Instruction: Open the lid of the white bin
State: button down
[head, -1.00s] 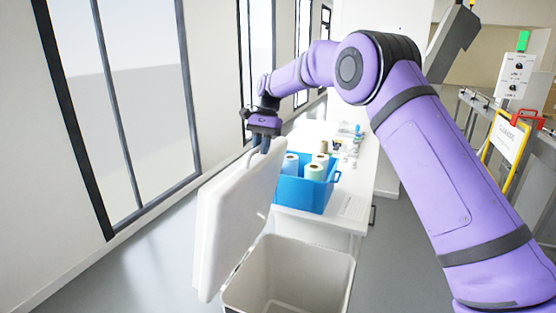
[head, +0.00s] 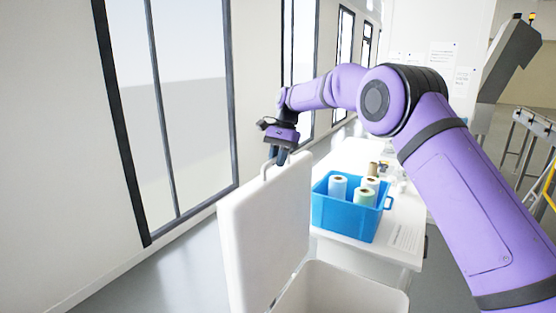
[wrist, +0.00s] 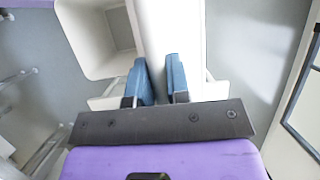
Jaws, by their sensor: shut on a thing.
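The white bin (head: 345,290) stands at the bottom of the head view with its inside partly showing. Its white lid (head: 265,230) is raised steeply on the bin's left side, hinged at the rim. My gripper (head: 277,160) is at the lid's top edge, shut on the lid's handle (head: 266,168). In the wrist view the blue fingers (wrist: 161,80) are close together at the lid's edge (wrist: 172,30), and the bin's open inside (wrist: 118,30) shows to the left. The exact contact on the handle is partly hidden by the fingers.
A white table (head: 400,240) stands behind the bin, bearing a blue crate (head: 340,218) with several rolls in it. A wall with tall windows (head: 180,100) runs along the left. Grey floor (head: 170,285) is clear between wall and lid.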

jog(key=c, duration=1.1)
grip_release()
jog(key=v, duration=1)
jog(key=shift+w+d+r, duration=0.1)
jog(key=shift+w+r, duration=0.05)
jog(key=shift+r, duration=0.2)
